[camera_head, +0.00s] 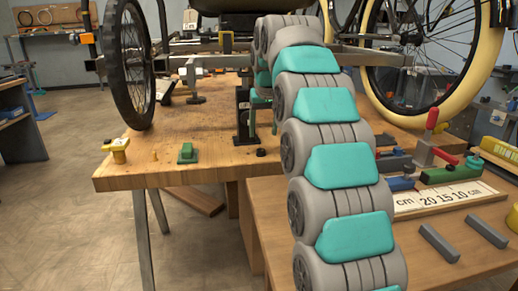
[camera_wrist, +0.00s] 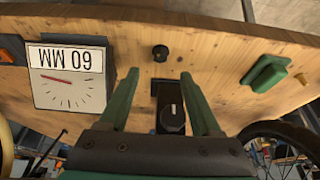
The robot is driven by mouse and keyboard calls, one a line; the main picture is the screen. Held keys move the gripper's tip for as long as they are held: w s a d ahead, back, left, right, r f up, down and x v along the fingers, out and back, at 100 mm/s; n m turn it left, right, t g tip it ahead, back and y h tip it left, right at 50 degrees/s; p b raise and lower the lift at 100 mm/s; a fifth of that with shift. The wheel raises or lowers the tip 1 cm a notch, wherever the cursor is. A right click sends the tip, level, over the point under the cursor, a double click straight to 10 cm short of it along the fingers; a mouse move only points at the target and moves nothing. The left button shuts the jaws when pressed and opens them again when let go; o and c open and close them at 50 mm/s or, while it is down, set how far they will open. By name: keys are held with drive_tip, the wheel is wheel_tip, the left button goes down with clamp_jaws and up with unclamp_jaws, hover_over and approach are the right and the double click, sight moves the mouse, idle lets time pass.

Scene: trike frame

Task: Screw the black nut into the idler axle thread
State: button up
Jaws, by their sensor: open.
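A small round black part, which looks like the black nut (camera_head: 261,152), lies on the wooden table near its front edge. In the wrist view the nut (camera_wrist: 160,53) is just beyond and between the tips of my gripper (camera_wrist: 159,74). The two green fingers are spread, with nothing held between them. The trike frame (camera_head: 210,63) stands over the table with its wheels. I cannot make out the idler axle thread in either view.
A black post (camera_head: 243,118) stands on the wooden table (camera_head: 140,172) behind the nut. A green block (camera_head: 187,153) and a yellow clamp (camera_head: 116,148) are to the left. A dial box (camera_wrist: 70,78) shows in the wrist view. The right table holds a ruler plate (camera_head: 450,197) and grey bars.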

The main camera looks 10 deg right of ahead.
sight(262, 151)
drive_tip(key=shift+x, duration=0.9)
drive_tip(key=shift+s+p+x, duration=0.2)
drive_tip(key=shift+p+x, duration=0.15)
drive_tip(key=shift+x, duration=2.4)
drive_tip(key=shift+f, duration=0.1)
drive_tip(key=shift+c, duration=0.2)
clamp_jaws()
